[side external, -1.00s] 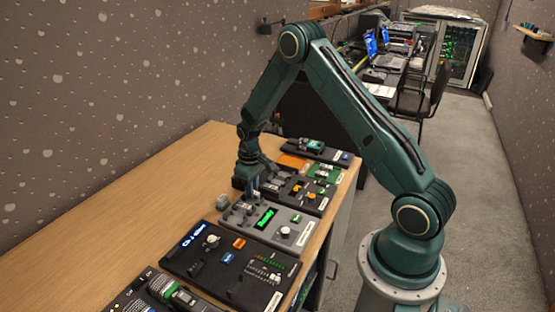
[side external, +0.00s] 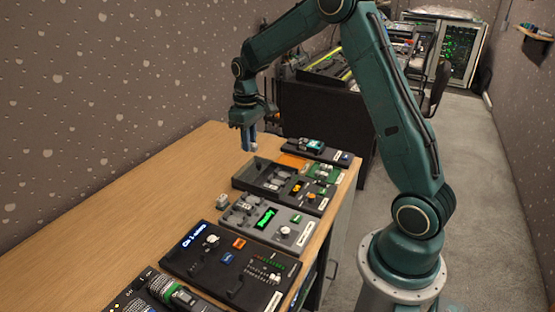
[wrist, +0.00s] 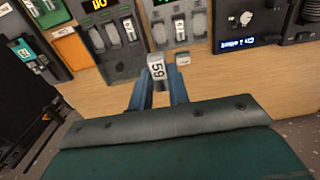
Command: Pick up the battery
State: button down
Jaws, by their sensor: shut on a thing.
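My gripper (side external: 248,150) is raised above the wooden table behind the row of panels. In the wrist view its two blue fingers (wrist: 158,92) are shut on a small light-grey block, the battery (wrist: 157,71), with a white label reading 59. In the side view only a small pale part of the battery (side external: 254,147) shows between the fingertips. It hangs clear of the table and panels.
A grey panel with a green display (side external: 267,219) and a dark panel with orange buttons (side external: 262,176) lie nearby. A small grey block (side external: 222,202) stands on the table (side external: 150,190) beside the grey panel. The table's left side is clear.

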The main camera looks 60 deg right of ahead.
jog(key=shift+r, duration=0.45)
dwell(0.3)
jog(key=d+f, duration=0.7)
jog(key=d, duration=0.2)
send_near(284, 175)
jog(key=shift+d, duration=0.1)
jog(key=shift+f, duration=0.2)
jog(key=shift+f, duration=2.45)
jog(key=shift+f, duration=0.55)
